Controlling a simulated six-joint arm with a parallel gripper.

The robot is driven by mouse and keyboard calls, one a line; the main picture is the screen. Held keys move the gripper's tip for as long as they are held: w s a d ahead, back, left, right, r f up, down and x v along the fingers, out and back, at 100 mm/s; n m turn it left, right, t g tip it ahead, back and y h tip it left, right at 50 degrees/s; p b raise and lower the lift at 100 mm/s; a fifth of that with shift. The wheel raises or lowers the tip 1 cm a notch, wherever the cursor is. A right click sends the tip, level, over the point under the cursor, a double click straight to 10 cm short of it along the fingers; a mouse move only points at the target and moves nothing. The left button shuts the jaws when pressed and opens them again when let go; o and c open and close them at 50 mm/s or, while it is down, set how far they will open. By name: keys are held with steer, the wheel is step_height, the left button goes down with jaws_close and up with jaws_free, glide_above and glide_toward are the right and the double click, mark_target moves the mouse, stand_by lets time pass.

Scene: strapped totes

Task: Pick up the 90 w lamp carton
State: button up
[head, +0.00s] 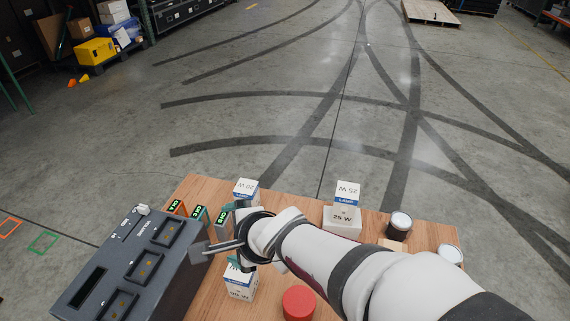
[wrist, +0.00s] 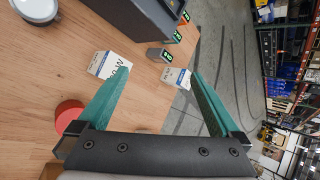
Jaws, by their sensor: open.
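The carton that seems to be the 90 W lamp carton (head: 240,287) stands near the table's front, its print upside down to me. It also shows in the wrist view (wrist: 108,66), partly behind one finger. My gripper (wrist: 159,71) is open and empty, its teal fingers spread. In the head view my gripper (head: 230,238) lies between this carton and a farther carton (head: 245,188) that seems to read 20 W. That farther carton also shows in the wrist view (wrist: 177,77), beside the other fingertip. My wrist hides part of the table.
A 25 W carton (head: 347,192) sits on a white box (head: 342,219). A red cylinder (head: 298,302) is at the front, two round lidded containers (head: 400,224) at the right.

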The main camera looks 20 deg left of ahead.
steer(key=a+f+m+t+h, duration=0.1)
steer(key=a+f+m+h, duration=0.15)
steer(key=a+f, duration=0.3)
steer(key=n+t+h, duration=0.5)
steer(key=n+t, duration=0.2)
steer(key=n, duration=0.7)
glide_toward(240, 287)
steer(key=f, duration=0.1)
steer(key=shift+t, duration=0.3)
steer(key=x, duration=1)
steer(key=shift+r, duration=0.1)
steer(key=shift+y, duration=0.25)
steer(key=x, duration=0.5)
steer(key=shift+w+a+r, duration=0.25)
steer(key=shift+w+a, duration=0.05)
steer(key=shift+w, duration=0.2)
steer(key=c, duration=1.4)
steer(key=shift+r, duration=0.1)
